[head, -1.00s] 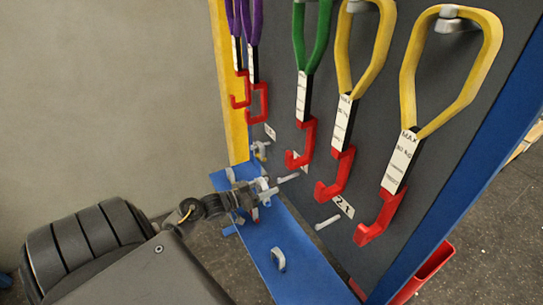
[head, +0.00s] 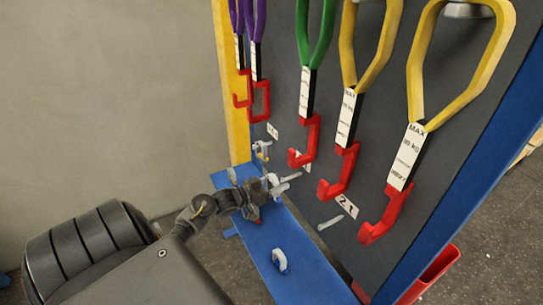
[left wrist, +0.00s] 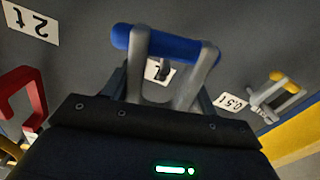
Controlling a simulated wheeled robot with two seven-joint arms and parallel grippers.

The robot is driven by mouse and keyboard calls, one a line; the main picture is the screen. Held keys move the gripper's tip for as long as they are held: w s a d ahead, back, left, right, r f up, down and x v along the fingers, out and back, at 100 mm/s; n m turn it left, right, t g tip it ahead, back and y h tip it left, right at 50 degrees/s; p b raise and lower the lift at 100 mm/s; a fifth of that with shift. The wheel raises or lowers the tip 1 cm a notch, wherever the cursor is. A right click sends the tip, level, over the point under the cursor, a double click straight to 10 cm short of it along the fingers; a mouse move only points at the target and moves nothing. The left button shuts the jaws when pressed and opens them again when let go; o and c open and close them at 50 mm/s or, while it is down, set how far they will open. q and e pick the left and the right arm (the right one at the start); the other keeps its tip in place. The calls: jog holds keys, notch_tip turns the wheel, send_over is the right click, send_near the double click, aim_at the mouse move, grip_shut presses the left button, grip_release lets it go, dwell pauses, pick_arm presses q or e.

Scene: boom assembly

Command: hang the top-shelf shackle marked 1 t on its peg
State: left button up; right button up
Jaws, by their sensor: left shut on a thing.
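My left gripper (head: 262,190) is shut on a grey shackle with a blue pin. In the left wrist view the shackle (left wrist: 140,65) stands between the fingers, with the blue pin (left wrist: 165,45) across the top of the picture. In the head view it is small and partly hidden by the gripper, beside the 1 t peg (head: 291,177). The peg's tip (left wrist: 164,68) and part of its label show through the shackle's opening in the left wrist view. I cannot tell whether the peg passes through. My right gripper is out of view.
Another shackle (head: 279,260) stands on the blue shelf (head: 262,238). A shackle with a yellow pin (left wrist: 284,88) is at the 0.5 t label (left wrist: 232,102). The 2 t peg (head: 330,222) is bare. Red hooks on coloured slings, such as this one (head: 338,180), hang above.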

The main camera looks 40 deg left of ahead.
pick_arm(q)
jog(key=shift+b+x, duration=1.7)
jog(key=shift+x, duration=0.95)
jog(key=shift+w+d+f, duration=0.1)
jog(key=shift+w+f, duration=0.15)
jog(key=shift+w+d+f+b, duration=0.15)
jog(key=shift+w+f+b, duration=0.3)
jog(key=shift+b, duration=0.1)
jog(key=shift+w+f, duration=0.15)
jog(key=shift+f, duration=0.05)
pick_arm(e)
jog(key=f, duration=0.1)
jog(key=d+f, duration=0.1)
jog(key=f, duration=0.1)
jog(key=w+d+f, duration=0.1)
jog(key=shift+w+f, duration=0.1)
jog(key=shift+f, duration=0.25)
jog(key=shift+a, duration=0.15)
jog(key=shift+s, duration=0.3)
pick_arm(q)
jog(key=o, duration=1.3)
jog(key=shift+c, duration=0.2)
jog(key=shift+o, duration=0.4)
jog(key=shift+f, duration=0.1)
